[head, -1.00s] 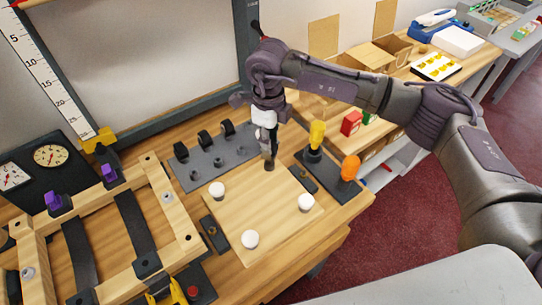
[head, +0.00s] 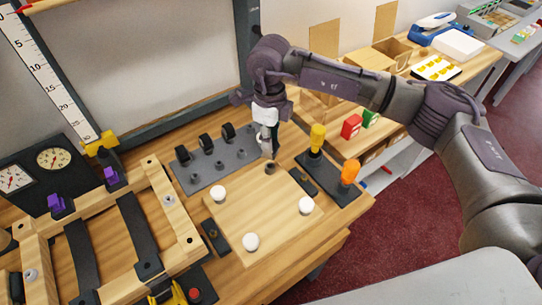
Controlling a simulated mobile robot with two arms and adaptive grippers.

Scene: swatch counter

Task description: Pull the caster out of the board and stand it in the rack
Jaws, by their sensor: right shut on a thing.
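The pale wooden board (head: 265,215) lies on the bench. White round knobs sit at three of its corners, and a dark round socket (head: 270,168) shows at its far corner. My right gripper (head: 268,152) is just above that corner, pointing down, shut on the caster. The caster is small and dark, mostly hidden by the fingers; a gap shows between the gripper and the socket. The dark grey rack (head: 215,172) lies just left of the gripper, behind the board. Several black-wheeled casters stand along its back, with holes in front. My left gripper is not in view.
Dark clamps flank the board. An orange-handled tool (head: 349,172) and a yellow-handled tool (head: 317,138) stand close to its right. A wooden frame with dark straps (head: 135,225) fills the left. The bench's right edge is near the board.

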